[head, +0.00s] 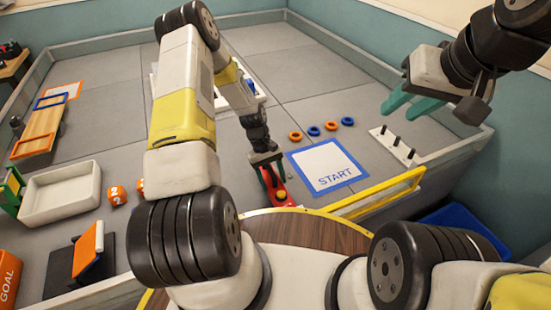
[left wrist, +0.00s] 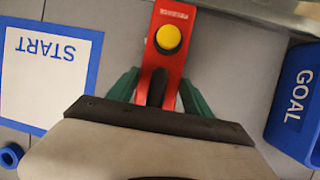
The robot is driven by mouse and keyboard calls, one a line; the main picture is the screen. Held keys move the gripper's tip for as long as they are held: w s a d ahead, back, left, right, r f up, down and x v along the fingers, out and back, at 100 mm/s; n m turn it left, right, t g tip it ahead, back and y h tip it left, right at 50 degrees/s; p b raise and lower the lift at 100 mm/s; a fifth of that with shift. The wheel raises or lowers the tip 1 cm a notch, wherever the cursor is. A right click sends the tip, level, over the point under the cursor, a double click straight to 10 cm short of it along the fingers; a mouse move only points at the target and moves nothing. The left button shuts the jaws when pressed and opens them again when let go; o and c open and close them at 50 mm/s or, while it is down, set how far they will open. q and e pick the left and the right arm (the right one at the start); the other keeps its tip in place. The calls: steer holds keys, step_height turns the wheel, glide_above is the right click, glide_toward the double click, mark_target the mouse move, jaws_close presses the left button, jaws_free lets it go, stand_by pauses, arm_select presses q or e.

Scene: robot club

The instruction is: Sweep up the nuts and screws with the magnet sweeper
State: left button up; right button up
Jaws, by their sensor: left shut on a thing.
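The magnet sweeper (head: 279,198) is red with a yellow knob and stands near the front edge of the grey floor field, left of the START mat (head: 328,166). My left gripper (head: 268,172) is shut on its black handle, which shows between the green fingers in the left wrist view (left wrist: 156,90). The sweeper's red body (left wrist: 172,22) extends past the fingers there. My right gripper (head: 420,98) is open and empty, raised at the upper right. I cannot make out any nuts or screws; my left arm hides part of the field.
Several orange and blue rings (head: 313,131) lie behind the mat, and a peg board (head: 398,147) stands right of them. A white tray (head: 60,216) and orange cubes (head: 117,195) are at left. A blue GOAL bin (left wrist: 283,120) is beside the sweeper. A yellow rail (head: 385,191) edges the front.

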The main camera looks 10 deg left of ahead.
arm_select(q)
steer(key=shift+w+d, duration=1.3)
steer(key=shift+d, duration=0.6)
steer(key=shift+w+d, duration=1.25)
steer(key=shift+d, duration=0.6)
steer(key=shift+w+d, duration=1.3)
steer(key=shift+d, duration=0.6)
steer(key=shift+w+d+r, duration=0.1)
step_height(320, 180, up, 12)
